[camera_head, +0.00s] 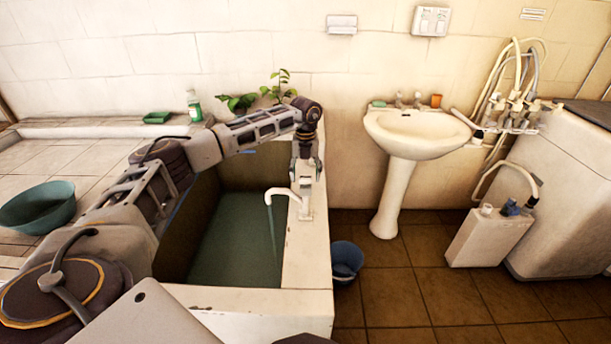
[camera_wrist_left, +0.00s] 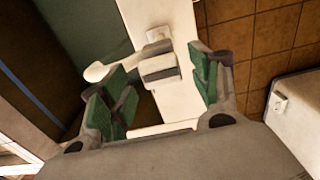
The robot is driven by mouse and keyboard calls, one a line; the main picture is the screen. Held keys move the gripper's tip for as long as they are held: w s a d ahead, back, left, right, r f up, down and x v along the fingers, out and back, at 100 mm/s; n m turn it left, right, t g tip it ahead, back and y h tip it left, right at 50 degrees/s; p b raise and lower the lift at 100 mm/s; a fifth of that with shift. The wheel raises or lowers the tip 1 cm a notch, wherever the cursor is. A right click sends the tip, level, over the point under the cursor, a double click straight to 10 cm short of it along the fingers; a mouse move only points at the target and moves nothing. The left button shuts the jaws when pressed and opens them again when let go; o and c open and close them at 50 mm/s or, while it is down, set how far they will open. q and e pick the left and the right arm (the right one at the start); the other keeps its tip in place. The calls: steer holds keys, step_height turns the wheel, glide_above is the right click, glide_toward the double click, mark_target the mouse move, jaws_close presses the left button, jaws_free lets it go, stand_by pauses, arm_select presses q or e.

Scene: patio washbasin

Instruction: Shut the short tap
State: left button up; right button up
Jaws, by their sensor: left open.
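The short tap (camera_head: 281,193) is white and stands on the pale rim of the stone trough, its spout reaching left over the water. A thin stream of water (camera_head: 272,230) falls from the spout in the head view. My left gripper (camera_head: 306,180) points down above the tap. In the left wrist view, the left gripper (camera_wrist_left: 163,88) is open, with green pads on either side of the tap's block-shaped top (camera_wrist_left: 160,69). The spout (camera_wrist_left: 97,72) sticks out to the left, near the left finger. I cannot tell whether either finger touches the tap. My right gripper is not in view.
The trough (camera_head: 309,262) holds dark green water. A blue bucket (camera_head: 346,262) stands on the tiled floor beside it. A white pedestal washbasin (camera_head: 418,137) stands to the right. A green basin (camera_head: 38,207) sits at the left. Plants (camera_head: 278,87) grow behind my arm.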

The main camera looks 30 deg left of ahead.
arm_select(q)
steer(key=shift+f, duration=0.5)
steer(key=shift+c, duration=0.3)
steer(key=c, duration=0.9)
steer(key=shift+c, duration=0.2)
